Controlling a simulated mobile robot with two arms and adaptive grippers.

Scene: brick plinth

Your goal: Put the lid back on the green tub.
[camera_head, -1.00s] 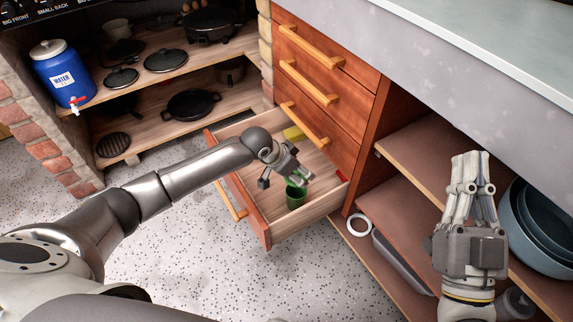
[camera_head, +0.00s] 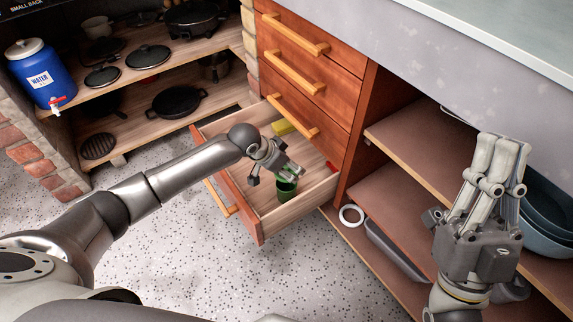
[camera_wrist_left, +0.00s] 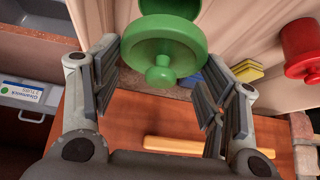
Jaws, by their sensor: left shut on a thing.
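The green tub (camera_head: 287,189) stands upright in the open drawer, near its right end. My left gripper (camera_head: 274,170) is just above and left of it, pointing down. In the left wrist view the green lid (camera_wrist_left: 163,45), with a round knob facing the camera, is between the fingers of the left gripper (camera_wrist_left: 163,90), which is shut on it. Part of the tub (camera_wrist_left: 168,7) shows behind the lid; whether the two touch I cannot tell. My right gripper (camera_head: 498,160) is at the right, away from the drawer, its fingers pointing up the picture; its opening is unclear.
The wooden drawer (camera_head: 270,226) is pulled out below closed drawers. It also holds a yellow block (camera_head: 283,127) and a red thing (camera_wrist_left: 303,48). Open shelves (camera_head: 420,140) with blue bowls (camera_head: 550,232) are at right. Pans (camera_head: 176,102) and a blue water jug (camera_head: 42,80) stand at left.

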